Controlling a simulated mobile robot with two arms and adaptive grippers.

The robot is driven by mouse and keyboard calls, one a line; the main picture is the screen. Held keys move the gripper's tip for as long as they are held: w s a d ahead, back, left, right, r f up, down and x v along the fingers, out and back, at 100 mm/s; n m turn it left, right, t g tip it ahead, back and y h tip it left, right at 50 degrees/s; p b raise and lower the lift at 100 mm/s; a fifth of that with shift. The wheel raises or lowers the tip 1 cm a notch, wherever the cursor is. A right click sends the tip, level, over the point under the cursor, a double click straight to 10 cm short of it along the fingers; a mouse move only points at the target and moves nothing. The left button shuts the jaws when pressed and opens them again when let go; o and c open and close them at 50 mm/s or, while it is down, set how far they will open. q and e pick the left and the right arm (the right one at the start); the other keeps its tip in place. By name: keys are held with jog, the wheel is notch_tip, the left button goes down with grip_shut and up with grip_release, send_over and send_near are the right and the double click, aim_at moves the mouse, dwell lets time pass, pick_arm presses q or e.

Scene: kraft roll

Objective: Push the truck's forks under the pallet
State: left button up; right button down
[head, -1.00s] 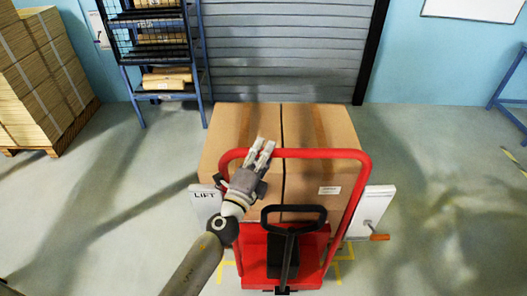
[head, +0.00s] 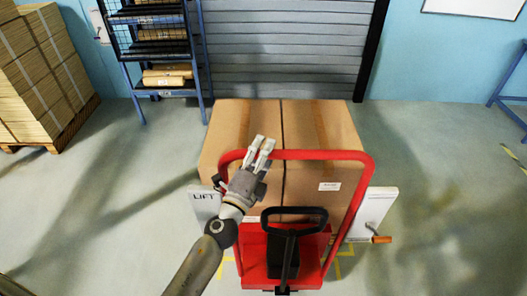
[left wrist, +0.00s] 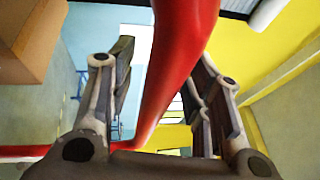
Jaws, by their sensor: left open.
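The truck has a red frame with a rounded push bar (head: 318,154), a red base (head: 258,257) and a black loop handle (head: 294,213). It stands in front of large brown cartons (head: 318,130). Its forks, and the pallet under the cartons, are hidden from the head view. My left gripper (head: 262,150) is at the upper left corner of the push bar. In the left wrist view its open fingers (left wrist: 165,62) stand on either side of the red bar (left wrist: 178,60), with gaps showing. My right gripper is not in view.
A white panel marked LIFT (head: 204,200) is left of the truck, and a white box with an orange handle (head: 381,239) is on the right. A blue rack (head: 160,50) and a grey shutter (head: 290,45) stand behind. Open floor (head: 455,190) lies to the right.

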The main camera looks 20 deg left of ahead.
pick_arm(q)
jog(key=v, duration=0.7)
jog(key=shift+f, duration=0.15)
jog(key=shift+a, duration=0.1)
dwell(0.3)
